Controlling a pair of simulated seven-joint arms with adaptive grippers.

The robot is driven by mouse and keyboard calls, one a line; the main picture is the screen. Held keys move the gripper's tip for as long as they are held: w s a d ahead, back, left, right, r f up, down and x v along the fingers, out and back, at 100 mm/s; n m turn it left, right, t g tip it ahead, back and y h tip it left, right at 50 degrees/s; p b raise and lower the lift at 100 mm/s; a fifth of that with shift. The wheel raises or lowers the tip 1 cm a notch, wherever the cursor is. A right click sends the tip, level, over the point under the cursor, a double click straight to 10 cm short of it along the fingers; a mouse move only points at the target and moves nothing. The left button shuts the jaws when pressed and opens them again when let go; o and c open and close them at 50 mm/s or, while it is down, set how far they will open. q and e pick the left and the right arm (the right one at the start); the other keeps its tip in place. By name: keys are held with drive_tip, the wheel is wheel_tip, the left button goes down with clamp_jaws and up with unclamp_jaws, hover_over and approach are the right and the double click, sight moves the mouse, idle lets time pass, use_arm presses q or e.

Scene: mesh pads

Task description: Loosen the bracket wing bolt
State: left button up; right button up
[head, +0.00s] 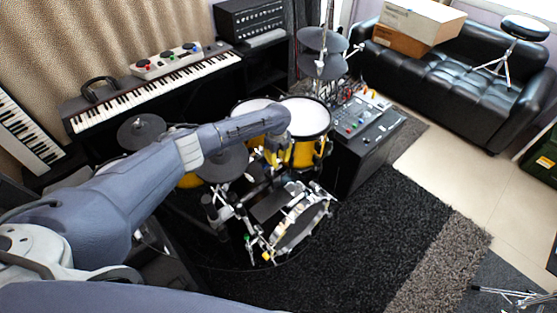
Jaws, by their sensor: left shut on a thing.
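My left arm reaches in from the left across the yellow drum kit (305,152). Its wrist bends down at the white-topped drums. My left gripper (273,158) is small and dark below the wrist, among the drum hardware. It is shut on a small part there, at the place of the bracket wing bolt. The bolt and its bracket are too small and too covered by the gripper to make out clearly. My right gripper is out of view.
Dark pads (223,164) and cymbals (322,39) crowd the space around the gripper. A mixer (367,115) stands right of the drums. A keyboard (155,88) is behind. The dark rug (385,235) at right is mostly clear.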

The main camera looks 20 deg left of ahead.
use_arm(q)
clamp_jaws()
drive_tip(key=shift+s, duration=0.1)
